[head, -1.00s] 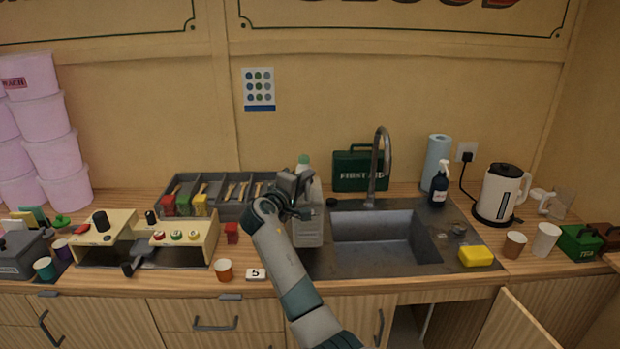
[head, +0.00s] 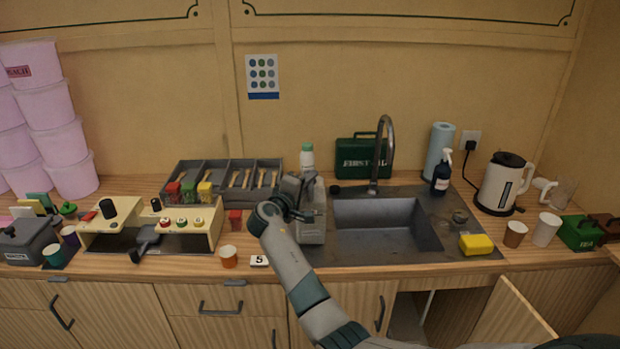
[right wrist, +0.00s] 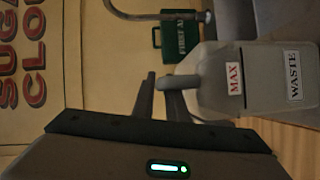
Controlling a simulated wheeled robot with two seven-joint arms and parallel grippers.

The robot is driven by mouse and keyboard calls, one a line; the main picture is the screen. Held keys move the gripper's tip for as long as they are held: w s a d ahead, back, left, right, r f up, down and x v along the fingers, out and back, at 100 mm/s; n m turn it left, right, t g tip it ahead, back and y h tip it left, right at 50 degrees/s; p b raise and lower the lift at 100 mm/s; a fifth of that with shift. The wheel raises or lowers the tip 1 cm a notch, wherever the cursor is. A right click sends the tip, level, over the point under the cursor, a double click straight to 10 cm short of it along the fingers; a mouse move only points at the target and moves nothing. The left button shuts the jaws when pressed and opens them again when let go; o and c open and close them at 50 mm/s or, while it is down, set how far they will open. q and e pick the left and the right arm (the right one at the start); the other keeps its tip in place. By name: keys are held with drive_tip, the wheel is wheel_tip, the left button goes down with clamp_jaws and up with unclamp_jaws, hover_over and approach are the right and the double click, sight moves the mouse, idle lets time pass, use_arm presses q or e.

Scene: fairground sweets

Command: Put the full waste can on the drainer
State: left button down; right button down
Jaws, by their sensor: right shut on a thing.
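The waste can (head: 312,228) is a pale grey can that stands upright in the head view, at the left part of the sink unit. In the right wrist view the can (right wrist: 262,85) shows a WASTE label and a red MAX mark. My right gripper (head: 296,203) is shut on the can's grey handle at its top; the fingers also show in the right wrist view (right wrist: 165,95). The drainer (head: 345,249) is the dark surface around the sink basin. I cannot tell whether the can's base touches it. My left gripper is out of view.
The basin (head: 385,225) and tap (head: 384,150) are right of the can. A green-capped bottle (head: 307,160) stands behind it. A yellow sponge (head: 476,244) lies at the right front. A cupboard door (head: 512,318) hangs open below.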

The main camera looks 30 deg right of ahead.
drive_tip(key=shift+r, duration=0.15)
drive_tip(key=c, duration=2.2)
unclamp_jaws()
drive_tip(key=shift+f, duration=0.35)
drive_tip(key=o, duration=0.4)
drive_tip(key=shift+r, duration=0.1)
drive_tip(key=shift+o, duration=0.2)
drive_tip(key=shift+s+a+r, duration=0.1)
drive_tip(key=shift+r, duration=0.1)
drive_tip(key=shift+a, duration=0.1)
drive_tip(key=b+v, duration=0.4)
drive_tip(key=v, duration=0.7)
drive_tip(key=shift+s+a, duration=0.25)
drive_tip(key=shift+a, duration=0.05)
drive_tip(key=shift+r, duration=0.15)
